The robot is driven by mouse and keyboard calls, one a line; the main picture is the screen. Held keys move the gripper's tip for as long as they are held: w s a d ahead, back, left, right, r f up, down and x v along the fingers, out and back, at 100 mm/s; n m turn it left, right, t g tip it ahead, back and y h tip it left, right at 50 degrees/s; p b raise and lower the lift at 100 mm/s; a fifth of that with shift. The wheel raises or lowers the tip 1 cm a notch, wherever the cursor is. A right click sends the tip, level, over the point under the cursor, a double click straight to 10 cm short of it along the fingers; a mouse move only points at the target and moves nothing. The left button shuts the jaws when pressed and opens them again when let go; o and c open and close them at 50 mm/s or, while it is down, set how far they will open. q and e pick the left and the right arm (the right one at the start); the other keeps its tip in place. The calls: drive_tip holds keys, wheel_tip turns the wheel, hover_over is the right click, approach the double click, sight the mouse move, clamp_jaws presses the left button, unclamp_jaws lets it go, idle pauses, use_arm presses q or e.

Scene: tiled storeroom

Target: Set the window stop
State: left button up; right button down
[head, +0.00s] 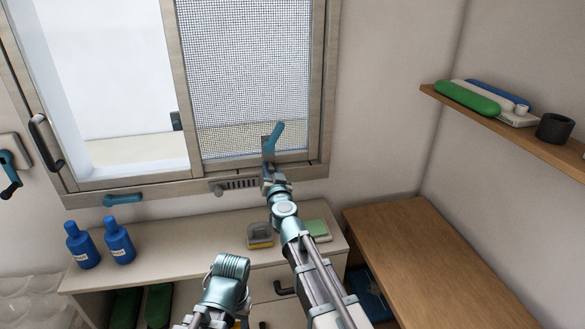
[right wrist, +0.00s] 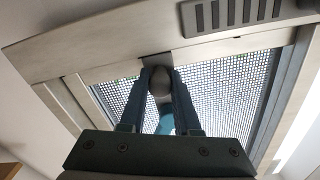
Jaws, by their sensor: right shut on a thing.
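The window has a wooden frame (head: 323,90) with a mesh panel (head: 245,70) at right and a clear pane (head: 120,60) at left. A lever with a teal grip (head: 277,134) stands tilted at the lower edge of the mesh panel. My right gripper (head: 268,168) is at its base. In the right wrist view, the fingers are shut on the lever's rounded grey part (right wrist: 159,82), with the teal grip (right wrist: 166,123) showing beyond. The fingers partly hide the lever. Part of my left arm shows at the bottom; its gripper is out of view.
A slotted grey piece (head: 238,184) and a teal handle (head: 122,199) sit along the bottom rail. Blue bottles (head: 82,245), a sponge (head: 260,235) and a green-topped block (head: 317,230) are on the cabinet below. A wall shelf (head: 500,119) and clear wooden worktop (head: 430,260) lie right.

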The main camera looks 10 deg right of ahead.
drive_tip(key=a, duration=1)
drive_tip(key=shift+s+a, duration=0.2)
drive_tip(key=c, duration=0.6)
unclamp_jaws()
drive_tip(key=shift+a, duration=0.15)
drive_tip(key=shift+s, duration=0.1)
